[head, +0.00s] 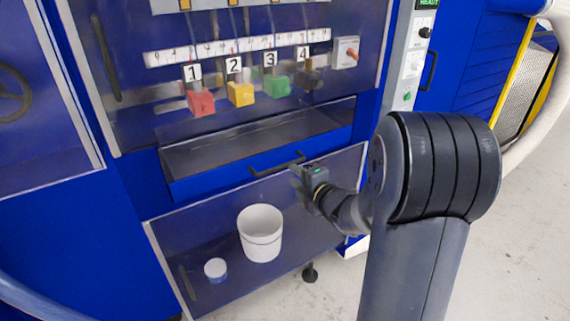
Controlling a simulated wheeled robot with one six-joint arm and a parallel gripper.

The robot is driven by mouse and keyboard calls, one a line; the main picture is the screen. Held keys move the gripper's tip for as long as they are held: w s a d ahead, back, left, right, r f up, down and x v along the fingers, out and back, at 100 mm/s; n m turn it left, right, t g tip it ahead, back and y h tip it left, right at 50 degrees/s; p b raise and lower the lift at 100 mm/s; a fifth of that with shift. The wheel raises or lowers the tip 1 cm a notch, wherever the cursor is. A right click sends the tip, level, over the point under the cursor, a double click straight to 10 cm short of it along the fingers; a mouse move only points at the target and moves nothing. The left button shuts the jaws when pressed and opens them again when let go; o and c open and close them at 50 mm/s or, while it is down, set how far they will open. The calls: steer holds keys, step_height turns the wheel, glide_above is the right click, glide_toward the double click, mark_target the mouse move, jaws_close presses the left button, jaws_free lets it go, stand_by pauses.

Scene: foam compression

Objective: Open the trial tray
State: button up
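The trial tray appears to be the wide blue drawer (205,185) below the numbered blocks in the head view. Its grey inside (250,138) shows from above, so it stands at least partly open. A dark bar handle (272,166) runs along its front. My gripper (299,172) is at the right end of this handle, at the tray's front face. The fingertips are small and partly hidden by the gripper body, so I cannot tell whether they are closed on the handle.
Red (201,103), yellow (240,94), green (278,85) and dark (308,78) blocks hang above the tray behind a clear panel. A white bucket (260,235) and small white jar (216,269) are below it. Open floor (530,230) lies right.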

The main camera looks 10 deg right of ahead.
mark_target(282, 167)
steer(key=x, duration=0.8)
steer(key=shift+w, duration=0.1)
jaws_close()
